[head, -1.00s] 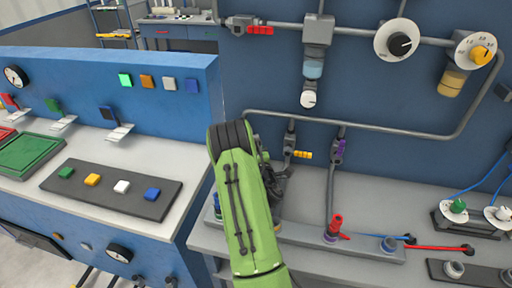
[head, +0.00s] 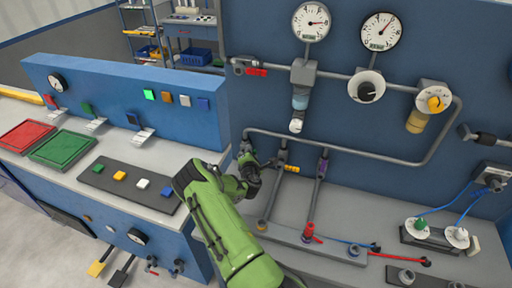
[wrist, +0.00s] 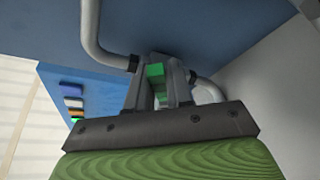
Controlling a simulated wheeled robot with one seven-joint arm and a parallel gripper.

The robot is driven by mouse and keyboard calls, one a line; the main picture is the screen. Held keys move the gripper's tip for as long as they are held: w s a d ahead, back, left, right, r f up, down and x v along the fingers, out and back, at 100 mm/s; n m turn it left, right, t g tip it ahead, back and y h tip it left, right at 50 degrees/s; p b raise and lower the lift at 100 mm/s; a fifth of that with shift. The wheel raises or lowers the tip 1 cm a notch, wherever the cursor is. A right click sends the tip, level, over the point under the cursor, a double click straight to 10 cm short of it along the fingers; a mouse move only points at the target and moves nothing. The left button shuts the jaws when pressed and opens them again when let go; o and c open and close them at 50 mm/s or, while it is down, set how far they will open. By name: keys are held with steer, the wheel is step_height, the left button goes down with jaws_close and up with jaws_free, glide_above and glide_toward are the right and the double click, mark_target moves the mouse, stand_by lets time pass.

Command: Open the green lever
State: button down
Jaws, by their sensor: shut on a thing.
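The green lever (wrist: 155,72) shows in the wrist view as a small green block between the two fingers of my gripper (wrist: 157,78). My gripper is shut on it. A grey bent pipe (wrist: 92,35) with a dark collar runs close beside the fingers. In the head view my gripper (head: 262,168) is at the left end of the lower grey pipe, by the blue panel. My green arm and the gripper hide the lever there.
Yellow (head: 291,169) and purple (head: 323,155) valve handles are on pipes to the right of my gripper. A red valve (head: 309,232) stands on the bench. The blue console (head: 130,90) with buttons and switches is at the left.

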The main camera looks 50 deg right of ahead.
steer(key=r+n+g+p, duration=0.1)
steer(key=p, duration=0.1)
steer(key=w+r+n+g+p, duration=0.1)
steer(key=n+p, duration=0.1)
steer(key=shift+w+a, duration=0.3)
steer(key=shift+a, duration=0.05)
steer(key=shift+w+a+n+g+p, duration=0.2)
steer(key=shift+w+n+g+p, duration=0.3)
steer(key=shift+n, duration=0.6)
steer(key=shift+w+a+r+n+g+h, duration=0.1)
steer(key=shift+w+a+n+g+h, duration=0.2)
steer(key=shift+w+n+g+h, duration=0.55)
steer(key=shift+s+n+y, duration=0.1)
steer(key=shift+n+y, duration=0.15)
steer(key=shift+n, duration=0.1)
steer(key=c, duration=1.1)
jaws_free()
steer(key=v, duration=1.5)
steer(key=shift+a+r+b, duration=0.35)
steer(key=shift+b, duration=0.1)
